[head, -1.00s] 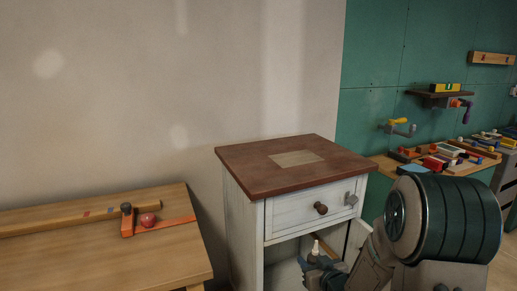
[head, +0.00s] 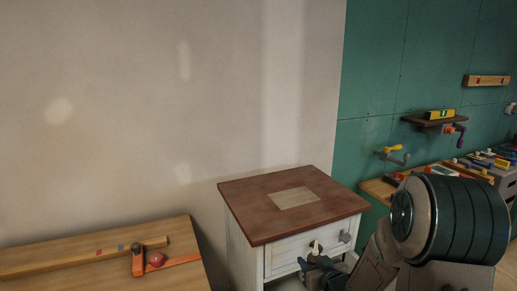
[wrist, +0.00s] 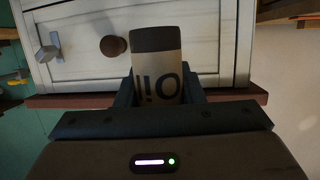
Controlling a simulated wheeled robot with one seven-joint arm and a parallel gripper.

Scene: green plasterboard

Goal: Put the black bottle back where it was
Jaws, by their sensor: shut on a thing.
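My gripper (head: 318,262) is shut on the bottle in front of the cabinet's drawer. In the wrist view the bottle (wrist: 158,65) shows a cream label with upside-down "oil" lettering and a dark band at its end. In the head view only its pale tip (head: 316,246) shows above the jaws. In the wrist view my gripper (wrist: 160,96) has a jaw on each side of the bottle. The cabinet (head: 245,255) is white with a brown top (head: 242,195); its drawer (head: 285,256) is shut. The space below the drawer is mostly out of view.
The brown top is bare apart from a paler inset patch (head: 296,197). A shelf (head: 420,121) and a cluttered workbench (head: 378,189) stand at right by the green wall.

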